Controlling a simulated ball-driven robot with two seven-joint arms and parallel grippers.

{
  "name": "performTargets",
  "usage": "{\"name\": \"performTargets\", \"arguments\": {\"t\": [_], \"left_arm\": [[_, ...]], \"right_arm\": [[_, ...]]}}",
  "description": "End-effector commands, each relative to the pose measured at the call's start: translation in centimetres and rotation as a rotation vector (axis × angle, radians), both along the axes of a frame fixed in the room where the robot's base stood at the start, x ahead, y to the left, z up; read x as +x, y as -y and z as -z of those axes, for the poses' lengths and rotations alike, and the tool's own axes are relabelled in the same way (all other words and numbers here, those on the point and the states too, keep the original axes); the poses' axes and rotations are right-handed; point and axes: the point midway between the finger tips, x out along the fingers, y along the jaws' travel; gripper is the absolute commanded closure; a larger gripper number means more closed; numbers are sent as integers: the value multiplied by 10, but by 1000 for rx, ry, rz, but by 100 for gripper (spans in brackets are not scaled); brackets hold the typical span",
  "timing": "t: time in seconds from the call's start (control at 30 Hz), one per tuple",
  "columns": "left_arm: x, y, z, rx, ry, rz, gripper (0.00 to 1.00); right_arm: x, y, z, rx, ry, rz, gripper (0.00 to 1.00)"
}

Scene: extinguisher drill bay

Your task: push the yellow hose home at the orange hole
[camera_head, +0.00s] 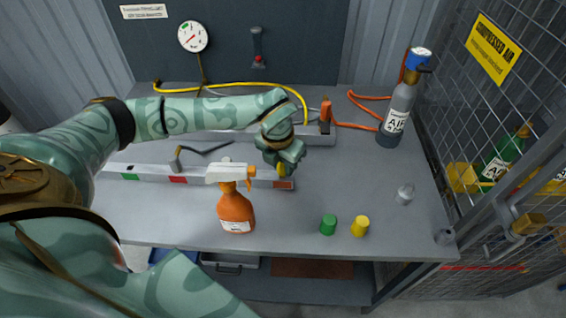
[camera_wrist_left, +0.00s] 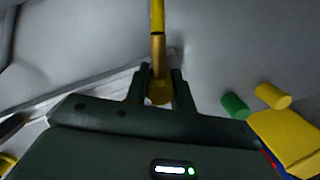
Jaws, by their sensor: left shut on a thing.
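The yellow hose (camera_head: 240,85) runs along the back of the bench, curves at the right, and passes behind my left arm. My left gripper (camera_head: 284,165) is shut on its end piece, just above the right end of the front grey rail (camera_head: 205,179). That rail bears green, red and orange patches; the orange patch (camera_head: 284,184) is just below the gripper. In the left wrist view the hose (camera_wrist_left: 157,15) leads into a brass fitting (camera_wrist_left: 159,55) between my fingers (camera_wrist_left: 160,88). The hole itself is hidden, so I cannot tell if the tip touches it. My right gripper is out of view.
An orange spray bottle (camera_head: 236,208) stands in front of the rail. Green (camera_head: 328,225) and yellow (camera_head: 360,227) caps stand right of it. A grey air cylinder (camera_head: 396,115) with an orange hose stands at the back right. A mesh cage (camera_head: 500,110) borders the bench's right side.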

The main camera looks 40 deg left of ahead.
Motion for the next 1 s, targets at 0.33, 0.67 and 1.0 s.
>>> {"name": "performTargets", "arguments": {"t": [0.33, 0.67, 1.0], "left_arm": [[0, 0, 7, 0, -1, 0, 99], [0, 0, 11, 0, 0, 0, 99], [0, 0, 11, 0, 0, 0, 50]], "right_arm": [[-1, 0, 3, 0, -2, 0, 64], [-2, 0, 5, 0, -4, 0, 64], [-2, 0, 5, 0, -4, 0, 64]]}}
